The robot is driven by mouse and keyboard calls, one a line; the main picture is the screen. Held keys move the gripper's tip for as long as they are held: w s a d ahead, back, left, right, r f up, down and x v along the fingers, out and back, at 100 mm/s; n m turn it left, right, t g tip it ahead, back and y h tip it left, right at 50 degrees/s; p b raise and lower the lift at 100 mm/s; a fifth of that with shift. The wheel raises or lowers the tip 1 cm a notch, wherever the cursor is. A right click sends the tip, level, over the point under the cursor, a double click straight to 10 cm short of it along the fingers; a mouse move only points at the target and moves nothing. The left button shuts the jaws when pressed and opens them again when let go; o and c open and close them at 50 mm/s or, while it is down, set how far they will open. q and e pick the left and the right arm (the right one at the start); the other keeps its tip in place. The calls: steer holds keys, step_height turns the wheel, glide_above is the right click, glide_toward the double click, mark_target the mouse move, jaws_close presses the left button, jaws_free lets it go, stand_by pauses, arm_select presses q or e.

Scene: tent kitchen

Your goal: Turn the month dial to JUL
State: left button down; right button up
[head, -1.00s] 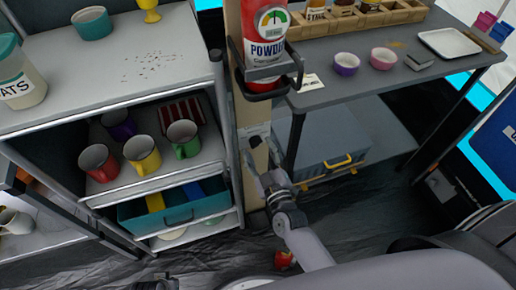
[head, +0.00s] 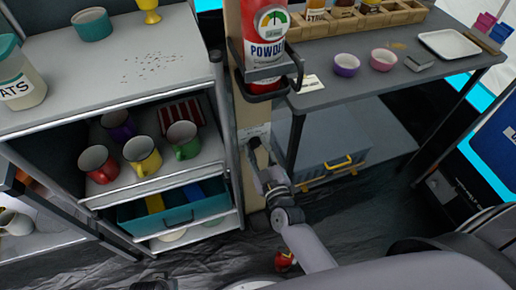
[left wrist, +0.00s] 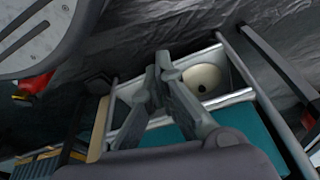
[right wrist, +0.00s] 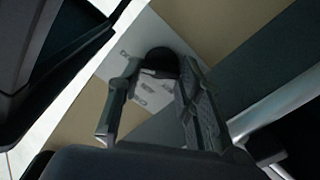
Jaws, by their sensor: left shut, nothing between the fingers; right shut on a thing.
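The month dial is a dark round knob (right wrist: 158,60) on a pale plate with small printed marks (right wrist: 150,92), fixed to a tan post. My right gripper (right wrist: 161,72) is shut on the knob, one finger at each side. The marks are too blurred to read, and the fingers hide part of the plate. In the head view my right gripper (head: 256,150) is at the post, just under the visible top of the plate (head: 254,131). My left gripper (left wrist: 163,62) is shut and empty, in front of the shelf unit.
A fire extinguisher (head: 268,35) hangs in a dark bracket above the dial. A shelf unit with several mugs (head: 143,155) and a teal drawer (head: 165,216) stands left of the post. A dark table (head: 400,77) and a grey-blue case (head: 318,150) are to the right.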

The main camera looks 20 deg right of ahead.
steer(key=shift+c, duration=1.4)
steer(key=m+p, duration=0.2)
steer(key=m, duration=0.3)
steer(key=shift+m, duration=0.4)
steer(key=shift+d+m+p, duration=0.1)
steer(key=shift+m+p, duration=0.3)
steer(key=shift+m, duration=0.5)
steer(key=m, duration=0.2)
steer(key=shift+m, duration=0.4)
steer(key=shift+d+m, duration=0.1)
steer(key=shift+m, duration=0.7)
steer(key=m, duration=0.2)
steer(key=shift+m, duration=0.4)
arm_select(q)
steer(key=s+f, duration=0.5)
steer(key=f, duration=0.3)
steer(key=shift+s+a+f+g, duration=0.15)
steer(key=shift+s+a+g, duration=0.15)
steer(key=shift+a, duration=0.05)
arm_select(e)
steer(key=shift+f+m, duration=0.1)
steer(key=shift+m, duration=0.4)
